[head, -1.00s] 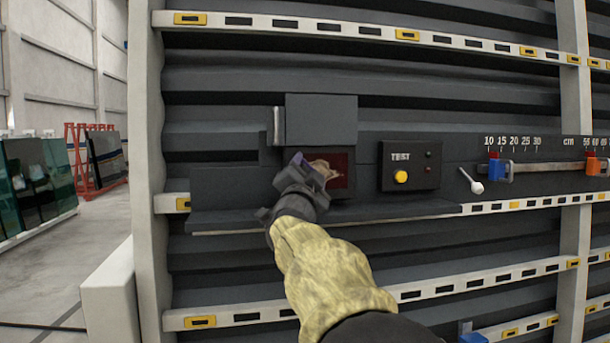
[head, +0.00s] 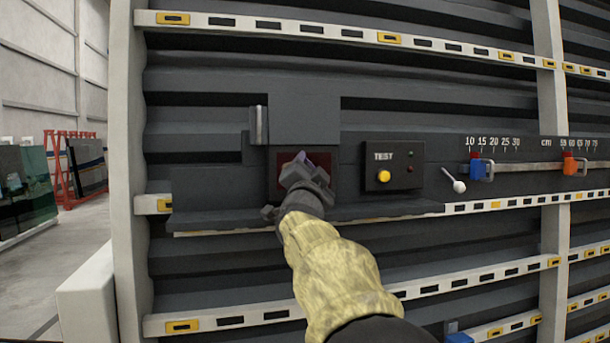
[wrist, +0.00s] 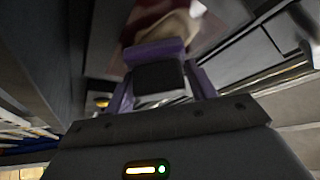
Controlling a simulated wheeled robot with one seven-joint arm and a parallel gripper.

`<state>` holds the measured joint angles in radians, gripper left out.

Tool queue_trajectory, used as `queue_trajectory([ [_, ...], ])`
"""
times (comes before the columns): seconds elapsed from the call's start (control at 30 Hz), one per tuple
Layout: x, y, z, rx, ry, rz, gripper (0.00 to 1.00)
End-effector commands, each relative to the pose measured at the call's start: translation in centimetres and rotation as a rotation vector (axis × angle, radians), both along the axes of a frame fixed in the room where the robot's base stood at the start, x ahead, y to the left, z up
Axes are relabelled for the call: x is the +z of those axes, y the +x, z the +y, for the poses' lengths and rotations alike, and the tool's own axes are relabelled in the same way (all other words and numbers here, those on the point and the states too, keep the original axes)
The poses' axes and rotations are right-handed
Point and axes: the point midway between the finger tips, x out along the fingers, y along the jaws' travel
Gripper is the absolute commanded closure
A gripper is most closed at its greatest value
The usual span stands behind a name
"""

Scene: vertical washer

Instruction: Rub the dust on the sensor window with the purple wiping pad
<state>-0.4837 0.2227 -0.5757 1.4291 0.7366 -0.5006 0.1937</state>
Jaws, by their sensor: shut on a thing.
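The sensor window (head: 285,178) is a dark red square in the dark wall fixture, partly covered by my gripper in the head view. My gripper (head: 303,172) is in front of it, shut on the purple wiping pad (head: 299,157). In the wrist view the purple pad (wrist: 152,50) sits at the end of my gripper (wrist: 158,76), with a dark block behind it. Beige dust (wrist: 172,20) shows on the reddish window just past the pad. In the head view my gripper hides the dust. I cannot tell whether the pad touches the window.
Right of the window is a TEST panel (head: 393,167) with a yellow button and small lamps. A white-knobbed lever (head: 458,186) and a centimetre scale with blue and orange sliders (head: 476,165) lie farther right. A ledge (head: 240,226) runs below the window.

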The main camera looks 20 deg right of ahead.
Motion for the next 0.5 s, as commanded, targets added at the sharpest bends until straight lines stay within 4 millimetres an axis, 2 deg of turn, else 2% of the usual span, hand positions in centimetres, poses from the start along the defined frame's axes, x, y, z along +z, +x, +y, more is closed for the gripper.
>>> queue_trajectory([
  [0.23, -0.1, 0.1, -1.8, -0.001, 0.0, -0.001, 0.63],
  [0.5, 0.0, 0.2, -1.9, 0.0, -0.001, 0.0, 0.63],
])
